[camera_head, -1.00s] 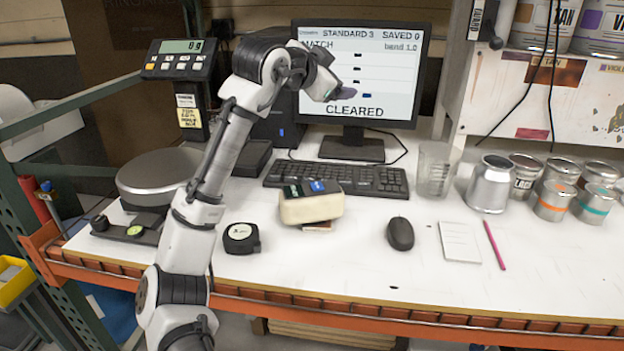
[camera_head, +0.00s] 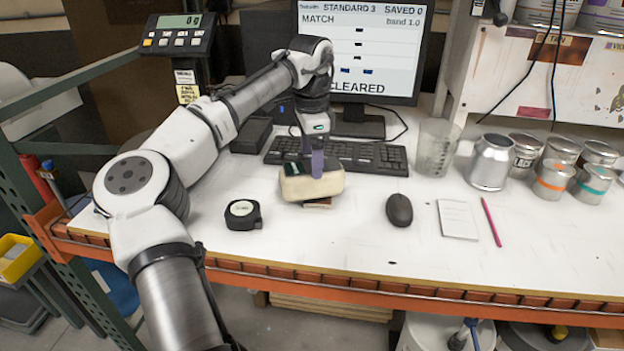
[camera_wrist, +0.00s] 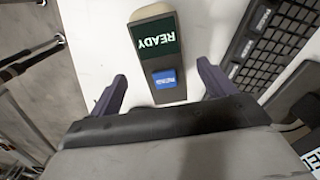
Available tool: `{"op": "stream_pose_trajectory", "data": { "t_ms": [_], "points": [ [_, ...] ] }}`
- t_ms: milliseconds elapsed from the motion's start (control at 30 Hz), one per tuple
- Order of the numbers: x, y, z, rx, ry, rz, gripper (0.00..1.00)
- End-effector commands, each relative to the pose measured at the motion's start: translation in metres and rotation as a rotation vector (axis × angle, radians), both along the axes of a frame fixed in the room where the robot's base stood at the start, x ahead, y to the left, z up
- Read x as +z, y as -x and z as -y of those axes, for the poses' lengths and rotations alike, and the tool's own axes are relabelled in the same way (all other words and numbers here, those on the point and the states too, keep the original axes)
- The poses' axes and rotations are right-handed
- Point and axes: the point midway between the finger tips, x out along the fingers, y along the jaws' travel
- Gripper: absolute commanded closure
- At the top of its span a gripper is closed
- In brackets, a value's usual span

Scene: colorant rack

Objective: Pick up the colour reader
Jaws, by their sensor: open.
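The colour reader (camera_head: 312,186) is a cream block with a dark top, and it sits on the white bench in front of the keyboard. In the wrist view the reader (camera_wrist: 160,58) shows a dark green READY screen and a blue button, and it lies between and just beyond my finger tips. My gripper (camera_head: 314,160) points down over the reader, its near finger in front of the reader's top. In the wrist view my gripper (camera_wrist: 162,85) is open, one purple finger on each side of the reader, with a gap on both sides.
The keyboard (camera_head: 350,156) lies just behind the reader. A tape measure (camera_head: 242,214) is to its left, a black mouse (camera_head: 399,209) to its right. A notepad (camera_head: 457,219), pink pencil (camera_head: 491,221), clear beaker (camera_head: 437,147) and several cans stand further right. A small flat item (camera_head: 318,203) shows under the reader's front.

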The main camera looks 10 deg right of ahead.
Motion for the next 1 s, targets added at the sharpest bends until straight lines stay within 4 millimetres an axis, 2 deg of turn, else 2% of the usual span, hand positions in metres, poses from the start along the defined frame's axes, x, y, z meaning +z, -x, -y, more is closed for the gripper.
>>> {"op": "stream_pose_trajectory", "data": {
  "t_ms": [100,267,600,900,1000],
  "points": [
    [-0.012,0.000,0.000,0.000,0.000,-0.001,0.18],
    [-0.020,0.000,0.000,0.000,0.000,-0.001,0.18],
    [-0.062,-0.004,0.002,0.000,0.000,0.000,0.18],
    [-0.067,-0.004,0.002,0.000,0.003,0.001,0.18],
    [-0.067,-0.004,0.002,0.000,0.003,0.001,0.31]
  ]
}}
